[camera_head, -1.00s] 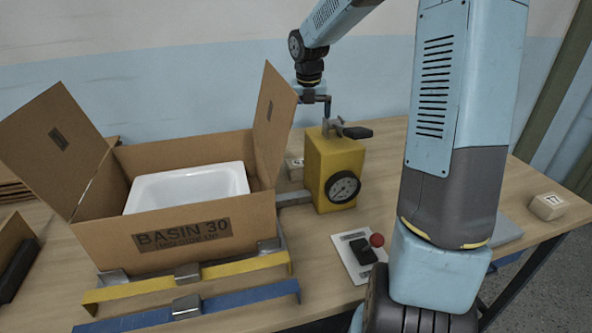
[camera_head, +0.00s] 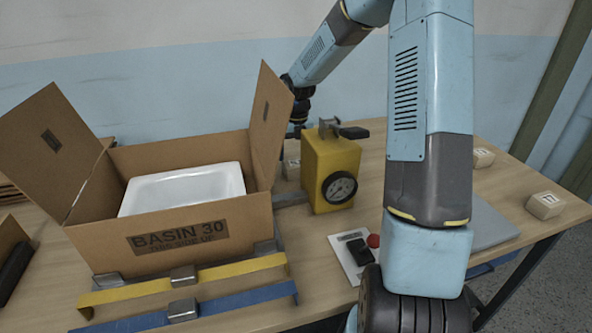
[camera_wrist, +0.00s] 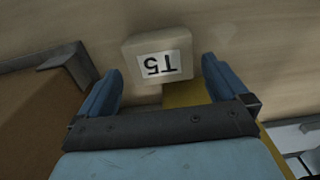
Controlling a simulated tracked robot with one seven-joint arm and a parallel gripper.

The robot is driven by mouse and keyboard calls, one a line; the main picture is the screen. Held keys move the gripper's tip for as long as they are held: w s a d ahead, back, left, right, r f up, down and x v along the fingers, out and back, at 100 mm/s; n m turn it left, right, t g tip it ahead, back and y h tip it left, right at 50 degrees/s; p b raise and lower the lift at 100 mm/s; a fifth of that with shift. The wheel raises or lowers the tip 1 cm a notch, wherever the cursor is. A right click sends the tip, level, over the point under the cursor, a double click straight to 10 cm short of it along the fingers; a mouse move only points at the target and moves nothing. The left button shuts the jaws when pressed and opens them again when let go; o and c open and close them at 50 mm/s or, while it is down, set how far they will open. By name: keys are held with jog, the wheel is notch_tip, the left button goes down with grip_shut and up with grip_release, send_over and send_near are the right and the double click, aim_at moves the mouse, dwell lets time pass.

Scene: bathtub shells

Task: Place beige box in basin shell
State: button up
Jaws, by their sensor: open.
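A beige box (camera_wrist: 158,65) labelled T5 shows upside down in the wrist view, between and just beyond the fingertips of my gripper (camera_wrist: 160,72). My gripper is open, with its two blue fingers apart and no grip on the box. In the head view, a small beige box (camera_head: 291,169) is partly hidden between the carton's right flap and the yellow device. My gripper is mostly hidden there behind the flap and the device. The white basin shell (camera_head: 185,188) sits inside an open cardboard carton (camera_head: 180,235) marked BASIN 30.
The yellow device (camera_head: 331,172) with a dial and top clamp stands right of the carton. The carton's raised right flap (camera_head: 270,125) is close to my wrist. More beige boxes (camera_head: 545,205) (camera_head: 483,158) lie at the right. Yellow and blue straps (camera_head: 215,271) lie in front.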

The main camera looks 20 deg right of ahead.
aim_at(296, 161)
jog(key=shift+f, duration=2.65)
jog(key=shift+r, duration=0.1)
jog(key=c, duration=0.9)
